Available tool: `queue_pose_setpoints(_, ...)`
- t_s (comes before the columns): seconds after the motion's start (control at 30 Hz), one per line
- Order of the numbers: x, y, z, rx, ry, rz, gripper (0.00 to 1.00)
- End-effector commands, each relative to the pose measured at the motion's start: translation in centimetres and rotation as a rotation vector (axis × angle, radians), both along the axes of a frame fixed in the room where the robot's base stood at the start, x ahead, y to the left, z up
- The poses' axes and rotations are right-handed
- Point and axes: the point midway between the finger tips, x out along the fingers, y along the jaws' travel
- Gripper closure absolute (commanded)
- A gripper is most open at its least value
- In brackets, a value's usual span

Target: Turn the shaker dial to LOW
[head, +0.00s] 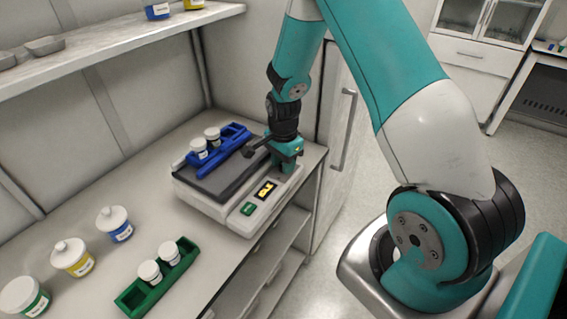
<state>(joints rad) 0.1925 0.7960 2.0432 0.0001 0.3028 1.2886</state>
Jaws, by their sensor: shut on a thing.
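The shaker (205,205) is a white box with a dark platform on the counter. Its front panel has a small lit display (265,191), whose text I cannot read, and a green button (248,209). My gripper (288,167) points down at the far right end of this panel, in line with the display and button. It is shut on the shaker dial, which the fingers hide. The dial's setting and its LOW mark cannot be made out.
A blue rack (232,143) with white-capped vials lies on the shaker platform, close beside my gripper. A green rack (187,262) with two vials and several labelled jars (72,257) stand on the counter at left. A shelf (110,37) hangs above.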

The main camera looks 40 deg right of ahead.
Motion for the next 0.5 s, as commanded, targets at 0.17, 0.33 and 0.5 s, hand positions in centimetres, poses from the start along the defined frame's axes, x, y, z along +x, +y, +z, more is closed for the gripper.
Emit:
queue_pose_setpoints(0.17, 0.07, 0.06, 0.05, 0.001, -0.002, -0.068, 0.92)
queue_pose_setpoints(0.33, 0.08, 0.06, 0.06, 0.001, -0.002, -0.102, 0.92)
queue_pose_setpoints(0.5, 0.09, 0.05, 0.07, 0.001, -0.002, -0.112, 0.92)
